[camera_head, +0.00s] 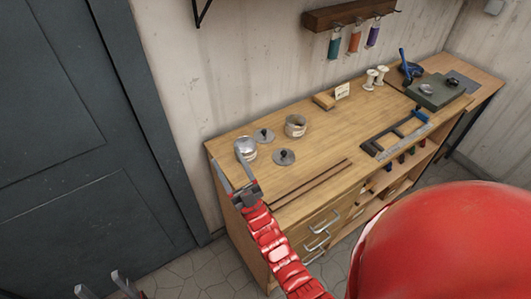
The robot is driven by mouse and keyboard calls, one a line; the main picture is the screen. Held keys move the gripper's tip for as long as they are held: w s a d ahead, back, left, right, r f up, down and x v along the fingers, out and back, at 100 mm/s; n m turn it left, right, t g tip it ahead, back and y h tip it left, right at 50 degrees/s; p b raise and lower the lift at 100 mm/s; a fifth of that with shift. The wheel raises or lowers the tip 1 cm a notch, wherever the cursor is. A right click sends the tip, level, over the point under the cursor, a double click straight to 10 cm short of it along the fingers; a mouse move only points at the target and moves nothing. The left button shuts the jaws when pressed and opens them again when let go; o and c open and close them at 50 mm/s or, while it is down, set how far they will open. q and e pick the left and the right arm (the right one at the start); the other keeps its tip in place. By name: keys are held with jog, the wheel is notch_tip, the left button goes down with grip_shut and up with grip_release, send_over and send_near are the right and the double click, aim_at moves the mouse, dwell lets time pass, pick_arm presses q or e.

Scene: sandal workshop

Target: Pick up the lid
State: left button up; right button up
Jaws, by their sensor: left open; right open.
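Two round grey lids with dark knobs lie flat on the wooden workbench (330,150): a farther lid (263,135) and a nearer lid (284,157). A shiny pale jar (246,149) stands left of them, and an open jar (295,125) stands to their right. My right gripper (229,163) is open and empty at the bench's left end, its fingers pointing away from me. One finger is close to the pale jar; I cannot tell whether they touch. The lids are right of this gripper, apart from it. My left gripper (100,283) is open and empty at the bottom left, low over the floor.
Two thin brown strips (310,184) lie along the bench's front. A dark door (80,120) is at left.

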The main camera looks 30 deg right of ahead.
jog(key=w+d+f+g+h+p, duration=0.1)
jog(key=w+d+g+h, duration=0.3)
jog(key=w, duration=0.9)
jog(key=w+d+f+g+h+p, duration=0.1)
jog(key=w+d+g+h, duration=0.3)
jog(key=w, duration=0.8)
jog(key=w+d+m+g+h, duration=0.25)
jog(key=w+d, duration=0.35)
jog(key=d, duration=0.5)
jog(key=s+d+f+m+g+h, duration=0.1)
jog(key=s+d+m+g+h, duration=0.15)
jog(key=d+g, duration=0.4)
jog(key=s+d+f+m+g+h, duration=0.1)
jog(key=s+d+m+g, duration=0.2)
jog(key=d, duration=0.6)
jog(key=m+g+y+b, duration=0.2)
jog(key=g+y+b, duration=0.4)
jog(key=b, duration=0.4)
send_over(284, 152)
jog(key=f, duration=1.3)
jog(key=shift+s+f, duration=0.3)
jog(key=shift+s, duration=0.05)
jog(key=shift+f+p, duration=0.1)
jog(key=shift+p, duration=0.2)
jog(key=f, duration=0.1)
jog(key=f+p, duration=0.2)
jog(key=shift+w+d+f, duration=0.1)
jog(key=shift+w+f, duration=0.2)
jog(key=shift+f, duration=0.55)
